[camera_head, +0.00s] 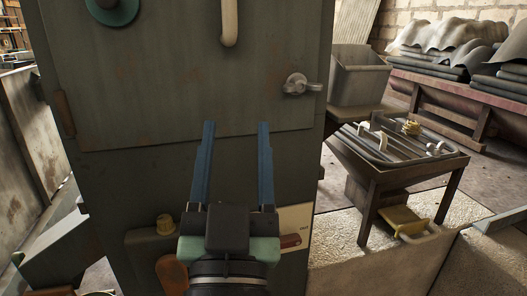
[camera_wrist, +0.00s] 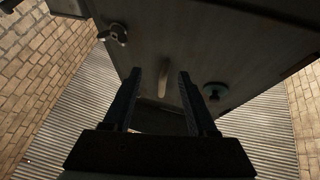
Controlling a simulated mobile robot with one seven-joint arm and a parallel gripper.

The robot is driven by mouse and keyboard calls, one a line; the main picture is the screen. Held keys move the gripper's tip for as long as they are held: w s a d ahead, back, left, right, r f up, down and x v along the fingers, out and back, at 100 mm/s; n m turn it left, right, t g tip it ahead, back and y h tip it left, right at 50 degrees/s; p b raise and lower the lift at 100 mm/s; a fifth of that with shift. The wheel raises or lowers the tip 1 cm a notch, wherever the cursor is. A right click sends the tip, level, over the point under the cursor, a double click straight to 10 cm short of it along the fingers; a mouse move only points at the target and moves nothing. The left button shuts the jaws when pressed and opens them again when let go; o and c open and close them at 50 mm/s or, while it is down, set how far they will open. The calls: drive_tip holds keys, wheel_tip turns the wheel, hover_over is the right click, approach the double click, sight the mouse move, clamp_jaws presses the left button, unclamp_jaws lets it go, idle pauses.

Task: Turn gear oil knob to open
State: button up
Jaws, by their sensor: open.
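A grey cabinet (camera_head: 130,105) with a worn door fills the middle of the head view. A teal round knob (camera_head: 112,8) is at the top left and in the wrist view (camera_wrist: 215,91). No readable label shows which one is the gear oil knob. My gripper is open and empty, its fingers pointing up in front of the door.
A pale vertical handle (camera_head: 229,22) is on the upper door. An orange-brown oval part (camera_head: 171,272) sits low left. At right stand a low table (camera_head: 397,160) with loose parts, a grey bin (camera_head: 358,76) and a loaded rack (camera_head: 450,98).

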drive_tip(key=s+d+r+t+b, duration=0.3)
drive_tip(key=s+r+b, duration=0.3)
drive_tip(key=b, duration=0.1)
drive_tip(key=shift+s, duration=0.2)
drive_tip(key=shift+r, duration=0.1)
